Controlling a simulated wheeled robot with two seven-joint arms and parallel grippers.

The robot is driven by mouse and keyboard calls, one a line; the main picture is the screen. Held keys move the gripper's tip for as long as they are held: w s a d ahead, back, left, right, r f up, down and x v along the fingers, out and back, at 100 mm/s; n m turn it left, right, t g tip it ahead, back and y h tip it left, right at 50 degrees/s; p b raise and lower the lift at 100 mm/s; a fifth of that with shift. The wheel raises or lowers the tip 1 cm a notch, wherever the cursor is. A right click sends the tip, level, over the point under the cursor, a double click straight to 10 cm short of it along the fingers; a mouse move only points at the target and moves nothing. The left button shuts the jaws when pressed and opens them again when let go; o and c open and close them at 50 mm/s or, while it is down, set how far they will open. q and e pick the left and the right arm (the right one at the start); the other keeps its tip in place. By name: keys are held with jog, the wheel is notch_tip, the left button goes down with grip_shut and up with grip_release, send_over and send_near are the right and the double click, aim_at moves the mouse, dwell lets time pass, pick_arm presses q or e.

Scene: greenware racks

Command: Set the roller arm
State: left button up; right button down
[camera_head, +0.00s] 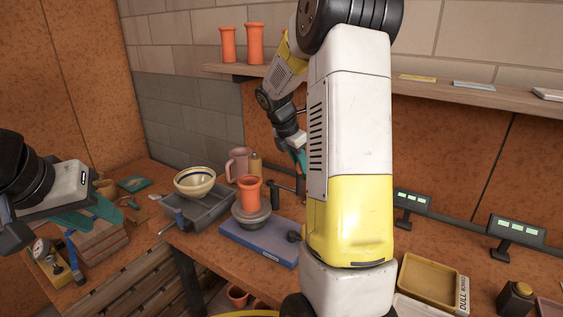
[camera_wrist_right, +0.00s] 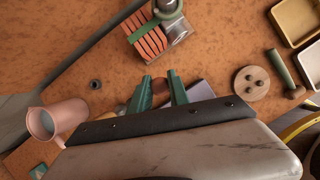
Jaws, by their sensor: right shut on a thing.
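A blue base (camera_head: 258,240) on the bench carries a grey round wheel head with an orange pot (camera_head: 250,190) standing upright on it. Beside it to the right is a dark roller arm (camera_head: 284,187), with a bar reaching toward the pot. My right gripper (camera_head: 299,158) is at the upper end of this dark part, shut on it as far as I can tell; my own arm hides some of the area. In the right wrist view its green fingers (camera_wrist_right: 160,92) show, with the held part mostly hidden. My left gripper (camera_head: 92,214) is open and apart, above a stack of brownish slabs (camera_head: 100,241).
A striped bowl (camera_head: 195,182) sits over a grey tray (camera_head: 207,212). A pink pitcher (camera_head: 237,165) stands behind the pot. Two orange cylinders (camera_head: 254,43) stand on the wall shelf (camera_head: 225,69). A yellow tray (camera_head: 430,281) and displays (camera_head: 412,202) are on the right.

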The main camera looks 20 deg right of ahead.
jog(key=shift+a, duration=0.15)
dwell(0.4)
jog(key=a+m+g+y, duration=0.1)
jog(key=a+m+g, duration=0.3)
jog(key=a+m, duration=0.6)
jog(key=shift+s+a+m, duration=0.25)
jog(key=shift+a+m, duration=0.1)
jog(key=shift+m, duration=0.15)
dwell(0.7)
jog(key=c, duration=1.2)
grip_release()
jog(key=shift+c, duration=0.2)
jog(key=v, duration=0.7)
jog(key=shift+w+a+r, duration=0.15)
jog(key=shift+a+r, duration=0.05)
jog(key=shift+r, duration=0.15)
